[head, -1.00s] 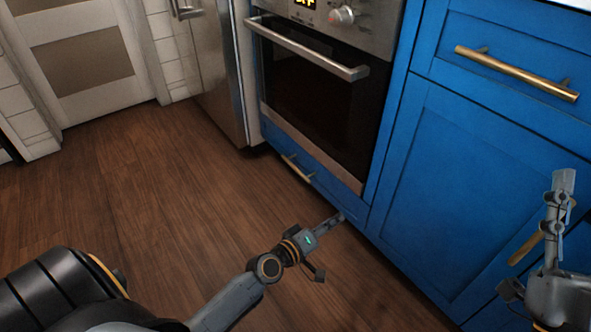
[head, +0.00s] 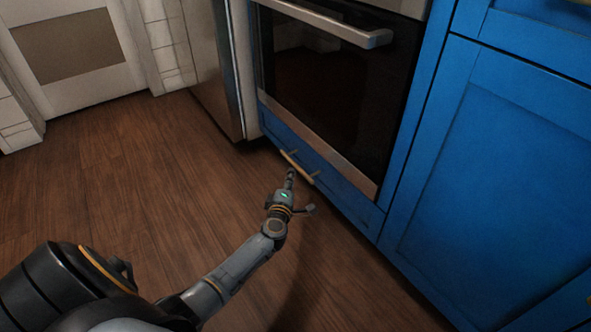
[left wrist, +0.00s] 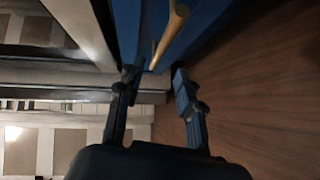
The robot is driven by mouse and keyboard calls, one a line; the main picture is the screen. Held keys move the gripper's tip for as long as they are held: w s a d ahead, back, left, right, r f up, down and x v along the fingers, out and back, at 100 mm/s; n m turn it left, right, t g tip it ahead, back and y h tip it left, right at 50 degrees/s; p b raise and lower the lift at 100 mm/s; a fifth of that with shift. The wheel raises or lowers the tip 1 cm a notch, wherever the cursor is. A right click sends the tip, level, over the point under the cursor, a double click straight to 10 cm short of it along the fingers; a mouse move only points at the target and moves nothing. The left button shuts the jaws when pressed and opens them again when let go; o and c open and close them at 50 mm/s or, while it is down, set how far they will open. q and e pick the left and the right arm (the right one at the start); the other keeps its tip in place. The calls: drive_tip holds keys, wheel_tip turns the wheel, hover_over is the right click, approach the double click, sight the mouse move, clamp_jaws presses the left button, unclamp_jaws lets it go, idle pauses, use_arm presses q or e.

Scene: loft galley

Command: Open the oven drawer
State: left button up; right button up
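The oven drawer (head: 334,184) is the low blue panel under the black oven door, and it looks shut. Its brass bar handle (head: 303,171) runs along its front. My left gripper (head: 290,174) is at the handle's left part in the head view. In the left wrist view, my left gripper (left wrist: 154,76) is open, with its two fingers apart. The brass handle (left wrist: 172,35) reaches toward the gap between the fingertips. Whether a finger touches it I cannot tell. My right gripper is out of view.
The oven door (head: 320,85) with its steel bar handle (head: 330,25) is above the drawer. A blue cabinet (head: 490,170) stands to the right and a steel fridge (head: 213,70) to the left. The wooden floor (head: 130,180) in front is clear.

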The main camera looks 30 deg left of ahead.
sight(295, 163)
use_arm(q)
drive_tip(key=b+x, duration=0.4)
drive_tip(key=x, duration=0.4)
drive_tip(key=shift+f+b, duration=0.15)
drive_tip(key=shift+b, duration=0.15)
drive_tip(key=shift+w+a, duration=0.2)
drive_tip(key=shift+w, duration=0.25)
clamp_jaws()
